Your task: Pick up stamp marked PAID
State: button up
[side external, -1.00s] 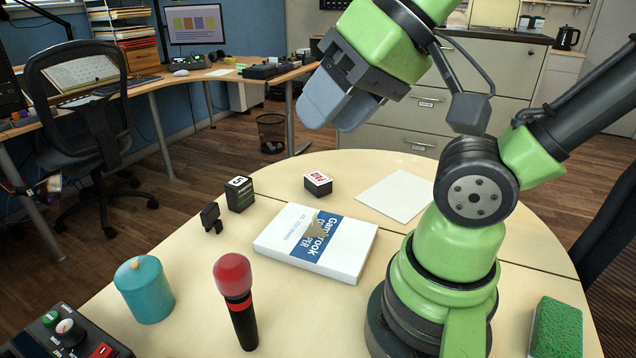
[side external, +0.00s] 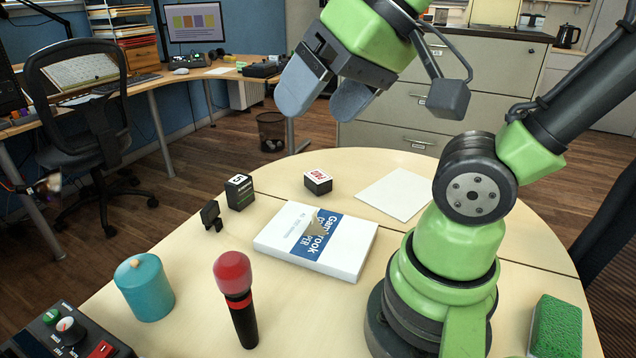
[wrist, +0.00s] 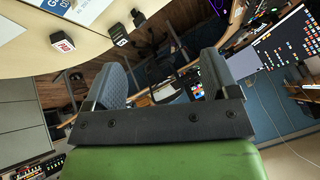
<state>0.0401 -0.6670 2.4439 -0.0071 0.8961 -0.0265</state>
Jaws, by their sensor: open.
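The PAID stamp (side external: 318,182) is a small black block with a white top and red lettering. It stands on the table behind the white box, and it also shows at the upper left of the wrist view (wrist: 65,47). My gripper (side external: 323,100) is open and empty, high above the table near its far edge. In the side view it is above the stamp and well apart from it. In the wrist view the two grey fingers (wrist: 163,76) are spread, with nothing between them.
A second black stamp-like block (side external: 239,193) and a small black clip (side external: 211,216) stand to the left. A white box (side external: 340,255) with blue print lies in front. A paper sheet (side external: 396,194) lies right. A teal jar (side external: 146,290), microphone (side external: 236,300) and green sponge (side external: 556,327) are nearer.

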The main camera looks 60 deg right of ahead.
jog(key=w+d+f+m+g+h, duration=0.1)
jog(key=w+d+f+g, duration=0.15)
jog(key=w+d, duration=0.5)
jog(key=w+d+f+g+h, duration=0.1)
jog(key=w+d+f, duration=0.2)
jog(key=w+d, duration=0.5)
jog(key=shift+m+g, duration=0.4)
jog(key=shift+g, duration=0.55)
jog(key=d+f, duration=0.5)
jog(key=s+d+f, duration=0.1)
jog(key=d+f, duration=0.3)
jog(key=d, duration=0.1)
jog(key=s+d+f, duration=0.1)
jog(key=d+f, duration=0.4)
jog(key=shift+s+d+f, duration=0.1)
jog(key=shift+s+f, duration=0.05)
jog(key=shift+f, duration=0.2)
send_over(318, 175)
jog(key=s, duration=0.2)
jog(key=f, duration=0.4)
jog(key=shift+w+f, duration=0.2)
jog(key=shift+f, duration=0.05)
jog(key=shift+h, duration=0.3)
jog(key=shift+w+f, duration=0.25)
jog(key=shift+f, duration=0.7)
jog(key=shift+w+f, duration=0.3)
jog(key=shift+f, duration=0.65)
jog(key=shift+w+f, duration=0.25)
jog(key=shift+f, duration=0.7)
jog(key=c, duration=1)
